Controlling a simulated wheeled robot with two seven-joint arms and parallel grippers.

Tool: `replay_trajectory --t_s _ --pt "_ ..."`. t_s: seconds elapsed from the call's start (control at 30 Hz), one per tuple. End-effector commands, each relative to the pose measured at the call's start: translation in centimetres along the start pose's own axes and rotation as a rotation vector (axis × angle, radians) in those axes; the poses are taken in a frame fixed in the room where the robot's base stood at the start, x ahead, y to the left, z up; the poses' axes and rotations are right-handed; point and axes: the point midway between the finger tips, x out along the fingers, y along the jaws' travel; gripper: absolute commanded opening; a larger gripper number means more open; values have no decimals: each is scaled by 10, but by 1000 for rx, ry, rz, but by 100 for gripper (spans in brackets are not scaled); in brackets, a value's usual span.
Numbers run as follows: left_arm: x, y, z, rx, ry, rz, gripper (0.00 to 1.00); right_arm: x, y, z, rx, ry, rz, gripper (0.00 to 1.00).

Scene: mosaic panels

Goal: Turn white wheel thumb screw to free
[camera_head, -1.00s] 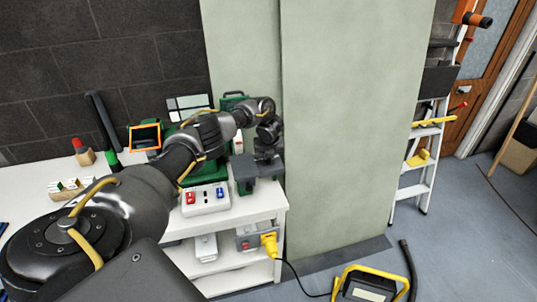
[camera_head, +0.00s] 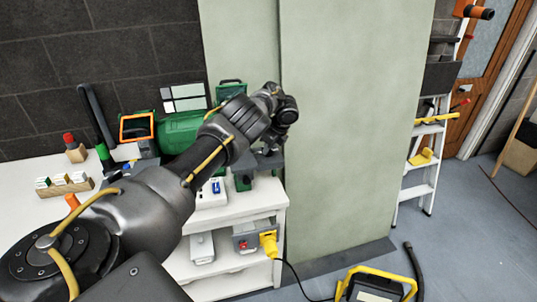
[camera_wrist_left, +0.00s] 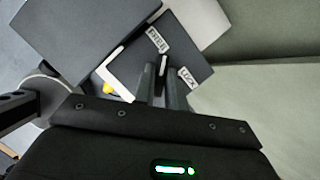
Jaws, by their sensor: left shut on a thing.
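In the left wrist view, a dark plate (camera_wrist_left: 128,66) carries two white labels, FREE (camera_wrist_left: 157,40) and LOCK (camera_wrist_left: 187,77). A small white piece (camera_wrist_left: 163,66), which looks like part of the white wheel thumb screw, shows between the labels, just beyond my fingertips. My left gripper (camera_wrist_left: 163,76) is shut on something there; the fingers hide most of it. In the head view, my left wrist is over the dark grey device (camera_head: 268,160) at the bench's right end, and the arm hides the fingertips. My right gripper is not in view.
The white bench (camera_head: 255,203) holds a green machine (camera_head: 180,135), an orange-framed screen (camera_head: 137,127) and a small block rack (camera_head: 65,184). A pale green panel (camera_head: 350,130) stands close to the right of my wrist. A yellow plug (camera_head: 269,243) hangs at the lower shelf.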

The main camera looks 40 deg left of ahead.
Motion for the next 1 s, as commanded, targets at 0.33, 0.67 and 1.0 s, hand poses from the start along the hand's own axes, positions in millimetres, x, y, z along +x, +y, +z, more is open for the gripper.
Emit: replay_trajectory --t_s 0.33,0.67,1.0 --pt "0 0 1 -118 -1 49 0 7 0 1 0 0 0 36" --pt "0 0 2 -138 -3 56 0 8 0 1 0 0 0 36" --pt "0 -1 2 -137 -3 55 30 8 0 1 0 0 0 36"
